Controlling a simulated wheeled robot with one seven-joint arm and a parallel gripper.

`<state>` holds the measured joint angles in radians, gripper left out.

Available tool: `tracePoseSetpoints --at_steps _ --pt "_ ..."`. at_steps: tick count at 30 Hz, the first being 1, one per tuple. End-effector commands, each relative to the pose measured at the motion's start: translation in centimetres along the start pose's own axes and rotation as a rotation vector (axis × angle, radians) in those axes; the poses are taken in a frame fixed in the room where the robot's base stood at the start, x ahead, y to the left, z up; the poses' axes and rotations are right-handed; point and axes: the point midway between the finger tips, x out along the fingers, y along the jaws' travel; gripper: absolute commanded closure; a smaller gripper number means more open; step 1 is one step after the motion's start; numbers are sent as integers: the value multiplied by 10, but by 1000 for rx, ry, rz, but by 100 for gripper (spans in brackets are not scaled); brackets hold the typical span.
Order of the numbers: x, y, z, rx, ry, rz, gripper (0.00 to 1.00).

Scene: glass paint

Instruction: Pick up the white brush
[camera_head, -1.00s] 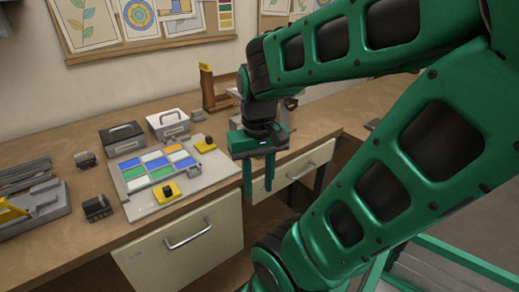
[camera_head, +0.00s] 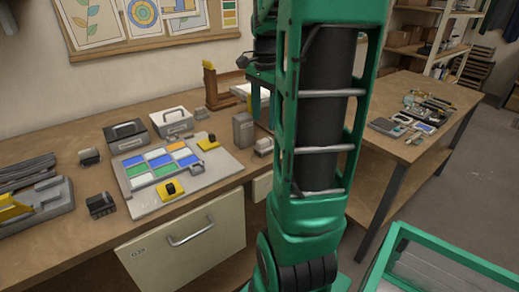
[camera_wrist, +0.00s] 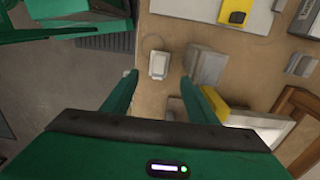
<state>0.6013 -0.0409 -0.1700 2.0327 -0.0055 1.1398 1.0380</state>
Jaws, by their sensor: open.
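A small white block-like thing (camera_head: 264,146), which looks like the white brush, sits on the workbench near its front edge, beside my arm. It also shows in the wrist view (camera_wrist: 159,64), apart from my gripper (camera_wrist: 158,84), just beyond and between the fingertips. My gripper is open and empty, pointing down above the bench. In the head view, my arm hides most of the gripper; a green finger shows above the bench near the white thing.
A grey box (camera_head: 243,131) stands close beside the white thing, near one finger. A glass-paint board (camera_head: 143,207) with coloured panes lies to the left. A wooden stand (camera_head: 210,87) is behind. Another table (camera_head: 440,145) stands at right.

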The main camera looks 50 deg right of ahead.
Motion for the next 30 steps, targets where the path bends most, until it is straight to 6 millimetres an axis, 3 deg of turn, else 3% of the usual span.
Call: tracePoseSetpoints --at_steps 7,16,24,30 --pt "36 0 0 7 -1 3 47" --pt "58 0 0 5 -1 2 47" --pt "95 0 1 3 -1 2 47" --pt "104 -1 1 2 0 0 47"
